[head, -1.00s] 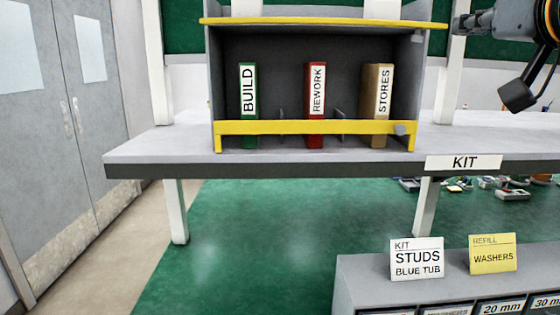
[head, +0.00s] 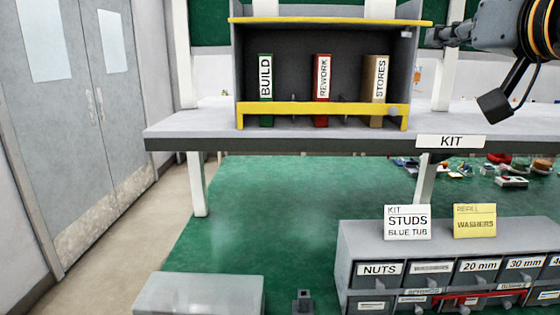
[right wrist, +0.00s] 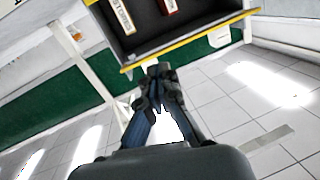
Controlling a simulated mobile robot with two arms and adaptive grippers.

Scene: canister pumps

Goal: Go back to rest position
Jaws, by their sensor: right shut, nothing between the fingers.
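My right gripper (head: 433,37) is at the upper right of the head view, beside the top right of the grey and yellow shelf unit. In the right wrist view its fingers (right wrist: 158,76) are together with nothing between them, and the shelf's yellow edge shows beyond their tips. It holds nothing. My left gripper is in neither view.
The shelf unit (head: 318,20) holds BUILD (head: 265,90), REWORK (head: 322,90) and STORES (head: 376,90) binders on a grey bench (head: 190,127). A labelled drawer unit (head: 352,240) carries STUDS (head: 407,222) and WASHERS (head: 474,221) cards. A pale grey block (head: 200,293) is at lower left.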

